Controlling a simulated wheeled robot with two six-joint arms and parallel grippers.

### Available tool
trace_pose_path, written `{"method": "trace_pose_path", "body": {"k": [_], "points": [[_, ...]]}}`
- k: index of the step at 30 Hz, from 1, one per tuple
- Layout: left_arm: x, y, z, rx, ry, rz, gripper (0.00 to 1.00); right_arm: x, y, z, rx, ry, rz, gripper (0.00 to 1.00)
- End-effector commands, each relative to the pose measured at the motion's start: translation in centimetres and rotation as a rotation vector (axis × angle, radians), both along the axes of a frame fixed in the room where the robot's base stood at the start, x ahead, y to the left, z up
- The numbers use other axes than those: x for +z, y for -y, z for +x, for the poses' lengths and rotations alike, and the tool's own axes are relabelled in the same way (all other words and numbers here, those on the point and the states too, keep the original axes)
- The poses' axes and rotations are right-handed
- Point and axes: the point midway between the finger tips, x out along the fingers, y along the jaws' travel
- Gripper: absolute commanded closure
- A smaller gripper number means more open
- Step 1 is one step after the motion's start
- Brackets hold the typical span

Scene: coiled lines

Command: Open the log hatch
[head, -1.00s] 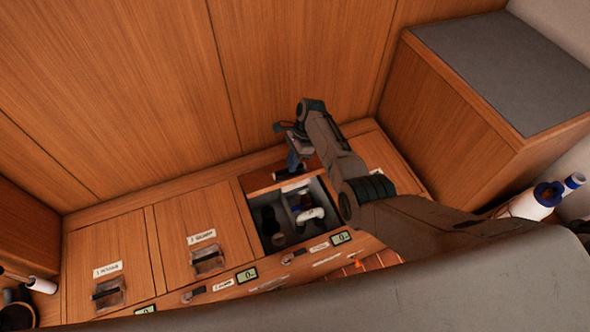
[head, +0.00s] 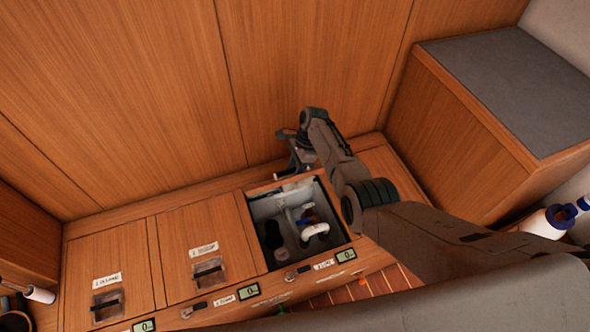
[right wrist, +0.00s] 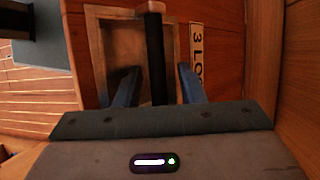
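The log hatch is a wooden lid with a label reading "3 LO..." (right wrist: 197,55) in the right wrist view. It is swung up at the back of its square opening (head: 262,258), seen nearly edge-on in the head view. Its black bar handle (right wrist: 157,65) crosses a recess (right wrist: 118,45). My right gripper (right wrist: 159,78) has a blue finger on either side of this bar, with narrow gaps showing, so it looks open around it. In the head view my right gripper (head: 299,153) is behind the opening, by the wall. My left gripper is out of view.
Inside the opening are a white pipe elbow (head: 314,230) and dark fittings. Two shut hatches (head: 193,232) (head: 88,264) lie to the left. Small displays (head: 248,291) line the front edge. A wooden box with a grey top (head: 510,80) stands at the right.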

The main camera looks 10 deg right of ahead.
Motion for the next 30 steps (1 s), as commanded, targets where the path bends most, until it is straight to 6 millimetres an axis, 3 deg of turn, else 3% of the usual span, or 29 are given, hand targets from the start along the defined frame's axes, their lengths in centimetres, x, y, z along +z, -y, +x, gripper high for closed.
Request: {"method": "trace_pose_path", "body": {"k": [4,19,23,30], "points": [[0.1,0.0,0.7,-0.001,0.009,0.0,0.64,0.2,0.1,0.0,0.0,0.0,0.0,0.64],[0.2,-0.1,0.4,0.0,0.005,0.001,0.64,0.6,0.2,0.2,-0.001,0.0,-0.001,0.64],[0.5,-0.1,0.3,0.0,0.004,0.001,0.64,2.1,0.8,0.6,-0.001,0.002,-0.001,0.64],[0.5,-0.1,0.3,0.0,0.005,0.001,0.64,6.4,2.5,1.9,-0.001,0.001,-0.002,0.64]]}}
